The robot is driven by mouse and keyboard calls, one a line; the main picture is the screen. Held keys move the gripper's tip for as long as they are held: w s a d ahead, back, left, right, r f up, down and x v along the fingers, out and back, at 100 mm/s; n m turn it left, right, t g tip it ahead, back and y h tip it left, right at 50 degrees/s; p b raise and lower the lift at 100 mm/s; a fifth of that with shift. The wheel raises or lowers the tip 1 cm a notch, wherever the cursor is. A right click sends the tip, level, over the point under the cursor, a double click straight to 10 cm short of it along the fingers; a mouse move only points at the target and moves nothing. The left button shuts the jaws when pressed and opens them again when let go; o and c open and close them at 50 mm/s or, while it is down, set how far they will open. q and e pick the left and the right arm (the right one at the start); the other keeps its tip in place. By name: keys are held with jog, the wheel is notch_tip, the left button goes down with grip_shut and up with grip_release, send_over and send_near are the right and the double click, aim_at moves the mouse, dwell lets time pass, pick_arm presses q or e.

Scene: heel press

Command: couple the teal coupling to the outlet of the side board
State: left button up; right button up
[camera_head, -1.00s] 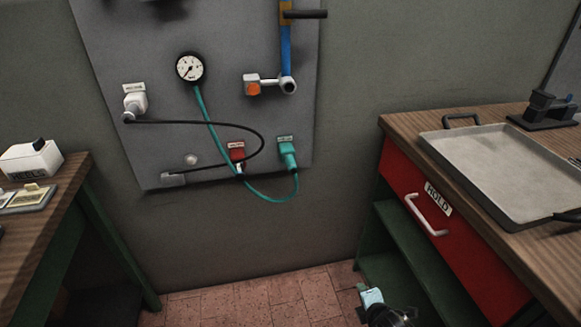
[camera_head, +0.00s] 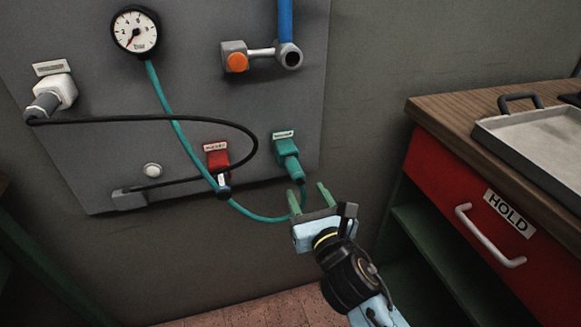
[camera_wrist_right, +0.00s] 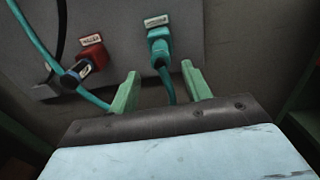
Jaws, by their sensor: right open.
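The grey side board (camera_head: 90,100) hangs on the wall. The teal coupling (camera_head: 290,168) sits on the board's lower right in a teal fitting with a label, and its teal hose (camera_head: 185,135) loops down and up to the gauge. A red fitting (camera_head: 216,158) is left of it, with a dark-tipped end (camera_head: 223,188) below. My right gripper (camera_head: 313,190) is open and empty, just below and right of the coupling. In the right wrist view the coupling (camera_wrist_right: 160,50) lies ahead, between and beyond the spread green fingers (camera_wrist_right: 160,70). My left gripper is out of view.
A black cable (camera_head: 215,123) runs from a white fitting (camera_head: 60,90) across the board to a grey block (camera_head: 128,199). A blue pipe with a valve (camera_head: 262,55) is above. The red HOLD drawer (camera_head: 470,180) and worktop with tray (camera_head: 540,135) stand at right.

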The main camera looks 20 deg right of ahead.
aim_at(300, 181)
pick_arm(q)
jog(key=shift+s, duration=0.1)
pick_arm(e)
jog(key=shift+s, duration=0.1)
jog(key=shift+w, duration=0.7)
jog(key=w+b, duration=0.2)
jog(key=w, duration=0.1)
jog(key=shift+w+a, duration=0.1)
jog(key=shift+w, duration=0.25)
jog(key=shift+w+r+p, duration=0.1)
jog(key=shift+w+p, duration=0.35)
jog(key=shift+w, duration=0.65)
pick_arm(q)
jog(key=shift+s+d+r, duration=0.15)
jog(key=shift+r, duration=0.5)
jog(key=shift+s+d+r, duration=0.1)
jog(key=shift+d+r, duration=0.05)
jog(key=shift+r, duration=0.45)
pick_arm(e)
jog(key=shift+w, duration=0.95)
pick_arm(q)
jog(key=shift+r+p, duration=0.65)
jog(key=shift+p, duration=0.05)
